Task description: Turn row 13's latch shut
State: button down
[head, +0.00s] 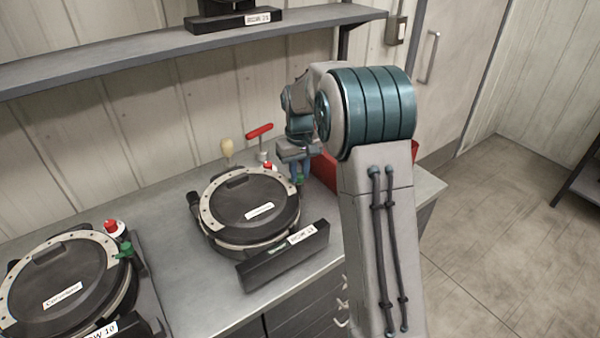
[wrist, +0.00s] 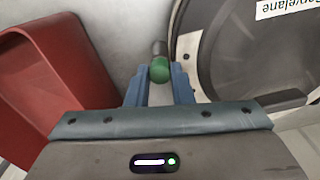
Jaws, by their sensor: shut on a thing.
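The middle seed meter (head: 222,228), a round black unit with a pale perforated ring, sits on the grey bench; the label (head: 303,233) on its front block appears to read row 13. Its edge also shows at the right of the wrist view (wrist: 215,50). The latch's green knob (wrist: 160,69) is beside the meter's rim, at the tips of my gripper (wrist: 159,84). My gripper (head: 299,176) reaches down at the meter's right side, its fingers shut on the green knob. The latch's arm is mostly hidden, so its angle cannot be told.
A red bin (wrist: 45,75) stands close beside my gripper, partly behind my arm in the head view. A red T-handled tool (head: 260,131) and a wooden-handled tool (head: 227,148) stand behind the meter. Another meter (head: 60,280), labelled row 10, is at left. A shelf (head: 120,58) runs above.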

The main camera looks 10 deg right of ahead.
aim_at(299, 174)
jog(key=n, duration=0.3)
jog(key=shift+n, duration=2.2)
jog(key=c, duration=1.3)
grip_release()
jog(key=shift+o, duration=0.2)
jog(key=shift+r, duration=0.15)
notch_tip(299, 174, up, 14)
jog(key=b, duration=0.1)
jog(key=shift+f, duration=0.2)
